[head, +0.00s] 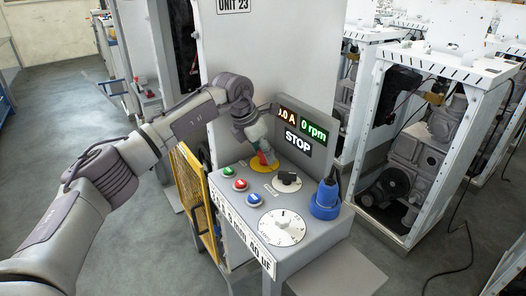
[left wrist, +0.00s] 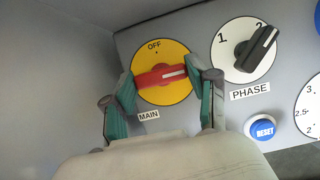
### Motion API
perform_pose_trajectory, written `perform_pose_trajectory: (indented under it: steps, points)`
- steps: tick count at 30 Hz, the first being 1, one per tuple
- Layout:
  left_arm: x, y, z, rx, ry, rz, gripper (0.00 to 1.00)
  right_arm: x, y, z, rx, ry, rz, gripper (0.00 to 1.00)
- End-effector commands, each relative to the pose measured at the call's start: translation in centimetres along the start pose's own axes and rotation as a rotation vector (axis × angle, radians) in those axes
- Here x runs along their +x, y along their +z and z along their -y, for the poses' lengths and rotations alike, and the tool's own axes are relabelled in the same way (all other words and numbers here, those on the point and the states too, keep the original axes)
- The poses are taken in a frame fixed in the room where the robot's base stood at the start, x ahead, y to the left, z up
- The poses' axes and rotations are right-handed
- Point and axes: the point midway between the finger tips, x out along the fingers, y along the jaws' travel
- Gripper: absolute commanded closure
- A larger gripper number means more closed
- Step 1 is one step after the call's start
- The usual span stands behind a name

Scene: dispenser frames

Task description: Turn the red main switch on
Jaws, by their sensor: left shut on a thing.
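The red main switch (left wrist: 160,76) is a red bar handle on a yellow disc (left wrist: 158,95), with MAIN below and OFF at the top. Its white mark points to the right in the left wrist view, away from OFF. My left gripper (left wrist: 162,80) is shut on the handle, one teal finger at each end. In the head view the left gripper (head: 259,149) reaches down onto the switch, and the yellow disc (head: 264,167) shows partly under it. My right gripper is out of view.
Green, red and blue buttons (head: 254,198) sit in front of the switch. A black phase knob (head: 288,179), a white dial (head: 282,226) and a blue plug (head: 326,200) are on the same panel. The display (head: 297,141) reads STOP and 0 rpm. A yellow mesh guard (head: 193,198) stands left.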

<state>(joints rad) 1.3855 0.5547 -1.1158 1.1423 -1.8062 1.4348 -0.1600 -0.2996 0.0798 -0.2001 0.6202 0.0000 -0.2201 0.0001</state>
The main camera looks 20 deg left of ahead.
Motion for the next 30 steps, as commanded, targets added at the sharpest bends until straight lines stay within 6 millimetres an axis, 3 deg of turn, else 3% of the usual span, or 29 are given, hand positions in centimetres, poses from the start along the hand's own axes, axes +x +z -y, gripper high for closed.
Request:
perform_pose_trajectory:
  steps: [2,3,6,19,30]
  points:
    - [-0.1,0.1,0.0,0.003,0.002,0.002,0.77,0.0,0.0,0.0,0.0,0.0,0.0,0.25]
    - [-0.1,0.1,0.0,0.004,0.002,0.002,0.35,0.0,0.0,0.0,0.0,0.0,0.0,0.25]
    - [-0.1,0.1,0.0,0.003,0.002,0.002,0.19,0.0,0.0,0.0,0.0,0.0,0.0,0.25]
    - [-0.8,0.1,0.0,0.001,0.002,0.003,0.17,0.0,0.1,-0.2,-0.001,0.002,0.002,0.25]
    - [-8.0,0.1,-0.1,0.002,0.004,0.004,0.17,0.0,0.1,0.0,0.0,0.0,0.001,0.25]
